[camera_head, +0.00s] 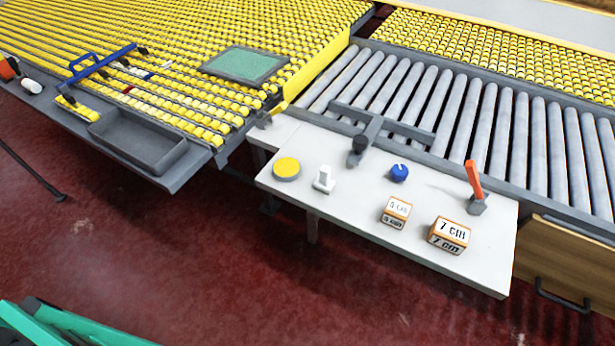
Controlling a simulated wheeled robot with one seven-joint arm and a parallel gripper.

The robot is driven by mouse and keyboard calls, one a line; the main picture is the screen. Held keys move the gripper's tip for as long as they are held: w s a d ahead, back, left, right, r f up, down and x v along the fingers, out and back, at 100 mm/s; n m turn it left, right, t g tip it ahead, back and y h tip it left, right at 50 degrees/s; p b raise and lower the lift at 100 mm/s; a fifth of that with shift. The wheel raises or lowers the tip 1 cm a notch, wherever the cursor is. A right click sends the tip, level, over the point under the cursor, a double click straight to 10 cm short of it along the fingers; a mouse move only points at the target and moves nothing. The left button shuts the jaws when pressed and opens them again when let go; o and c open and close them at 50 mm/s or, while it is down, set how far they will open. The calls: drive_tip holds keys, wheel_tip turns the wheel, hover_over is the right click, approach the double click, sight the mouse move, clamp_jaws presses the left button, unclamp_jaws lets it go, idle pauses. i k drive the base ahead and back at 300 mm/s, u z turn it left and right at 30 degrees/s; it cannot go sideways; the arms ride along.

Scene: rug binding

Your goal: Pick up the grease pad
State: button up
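A round, low grey dish with a yellow top, which looks like the grease pad (286,167), lies flat at the left end of a white side table (350,230). Its top is uncovered and nothing touches it. A white upright piece with a flat base (324,180) stands close to its right. A flat green rectangular pad with a dark rim (243,65) lies on the yellow rollers; no label tells what it is. My gripper is not in view.
On the table are a blue knob (399,173), two labelled blocks (396,212) (449,235) and an orange-handled tool (475,188). A grey T-shaped bar (378,128) reaches over the table's back edge from the grey rollers. The table's front left is clear.

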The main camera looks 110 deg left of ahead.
sight(324, 183)
drive_tip(key=u, duration=3.1)
